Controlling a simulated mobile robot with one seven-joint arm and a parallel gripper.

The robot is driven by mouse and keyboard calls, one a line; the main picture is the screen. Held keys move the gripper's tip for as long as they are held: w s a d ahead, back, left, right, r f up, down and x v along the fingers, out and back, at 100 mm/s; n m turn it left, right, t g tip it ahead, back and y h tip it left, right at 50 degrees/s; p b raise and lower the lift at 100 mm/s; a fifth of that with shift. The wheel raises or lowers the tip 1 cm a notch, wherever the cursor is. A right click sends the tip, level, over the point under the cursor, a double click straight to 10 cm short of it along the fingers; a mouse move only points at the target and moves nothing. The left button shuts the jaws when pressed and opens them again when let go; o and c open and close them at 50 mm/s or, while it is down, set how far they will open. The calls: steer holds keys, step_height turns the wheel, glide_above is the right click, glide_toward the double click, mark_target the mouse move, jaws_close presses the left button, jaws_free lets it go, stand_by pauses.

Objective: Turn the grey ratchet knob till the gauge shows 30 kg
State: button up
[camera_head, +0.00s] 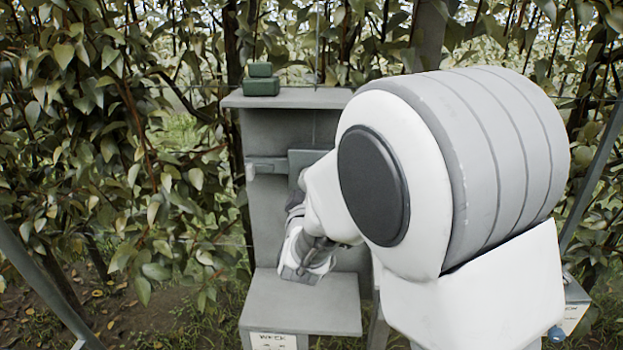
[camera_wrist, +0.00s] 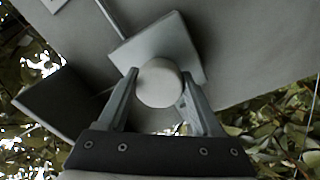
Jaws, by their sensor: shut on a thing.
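The ratchet knob (camera_wrist: 160,84) shows as a pale grey round cap in the wrist view, in front of a square grey plate (camera_wrist: 178,45). My gripper (camera_wrist: 158,92) has a finger on each side of the knob and is shut on it. In the head view my gripper (camera_head: 303,262) is in front of the grey stand (camera_head: 330,98), above its lower shelf, and my arm hides the knob. I cannot make out the gauge or its reading in either view.
Two stacked green boxes (camera_head: 262,80) sit on the stand's top shelf. The lower shelf (camera_head: 300,303) is bare, with a white label (camera_head: 273,341) on its front. Leafy branches (camera_head: 90,130) crowd the left side. A dark post (camera_head: 47,285) slants at lower left.

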steer(key=n+p, duration=0.1)
steer(key=n, duration=0.3)
steer(key=shift+r+p, duration=0.1)
steer(key=shift+p, duration=0.25)
steer(key=shift+n+p, duration=0.4)
steer(key=shift+n, duration=0.7)
steer(key=o, duration=1.4)
